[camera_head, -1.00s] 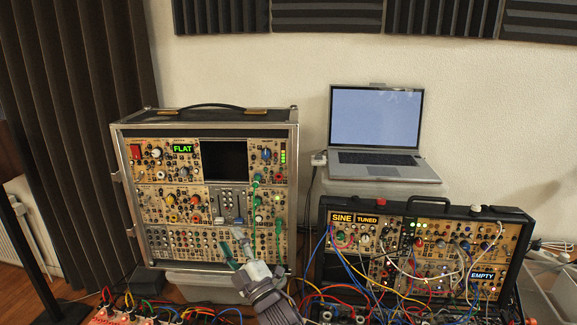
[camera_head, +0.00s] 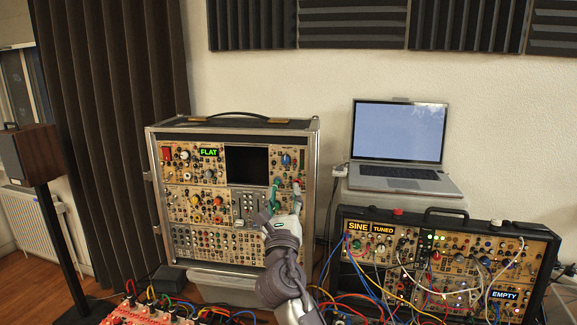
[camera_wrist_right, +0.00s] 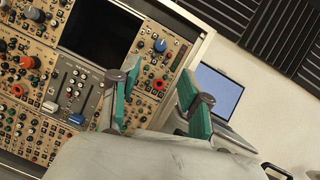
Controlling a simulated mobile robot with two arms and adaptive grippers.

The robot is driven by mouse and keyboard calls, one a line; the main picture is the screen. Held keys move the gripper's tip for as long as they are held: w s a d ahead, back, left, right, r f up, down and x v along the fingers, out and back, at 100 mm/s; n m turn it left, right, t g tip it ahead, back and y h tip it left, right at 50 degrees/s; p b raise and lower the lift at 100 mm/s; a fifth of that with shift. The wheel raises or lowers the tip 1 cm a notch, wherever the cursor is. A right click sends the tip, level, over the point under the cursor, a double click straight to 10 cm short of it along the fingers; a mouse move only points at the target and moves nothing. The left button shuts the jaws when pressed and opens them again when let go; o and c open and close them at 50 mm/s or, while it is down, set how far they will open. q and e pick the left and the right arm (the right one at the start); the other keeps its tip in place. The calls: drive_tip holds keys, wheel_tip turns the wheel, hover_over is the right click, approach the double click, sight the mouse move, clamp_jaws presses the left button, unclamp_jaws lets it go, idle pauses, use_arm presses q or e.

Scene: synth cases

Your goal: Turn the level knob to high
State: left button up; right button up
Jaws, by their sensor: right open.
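A large blue knob (camera_head: 286,160) sits at the upper right of the tall rack case (camera_head: 312,200), right of a dark screen. No legible label marks it as the level knob, and its pointer is too small to read. It also shows in the right wrist view (camera_wrist_right: 160,46). My right gripper (camera_head: 285,190) is open in front of the case's right column, just below the blue knob. In the right wrist view its green-padded fingers (camera_wrist_right: 158,78) stand apart, with an orange-red ringed part (camera_wrist_right: 158,84) of the panel showing between them. My left gripper is not in view.
A second, lower rack case (camera_head: 440,222) with many patch cables stands at right, below an open laptop (camera_head: 400,133). Red gear (camera_head: 150,312) with cables lies in front. A speaker (camera_head: 30,155) on a stand is at left.

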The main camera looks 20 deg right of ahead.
sight(285, 162)
drive_tip(key=x, duration=1)
drive_tip(key=shift+w, duration=0.1)
clamp_jaws()
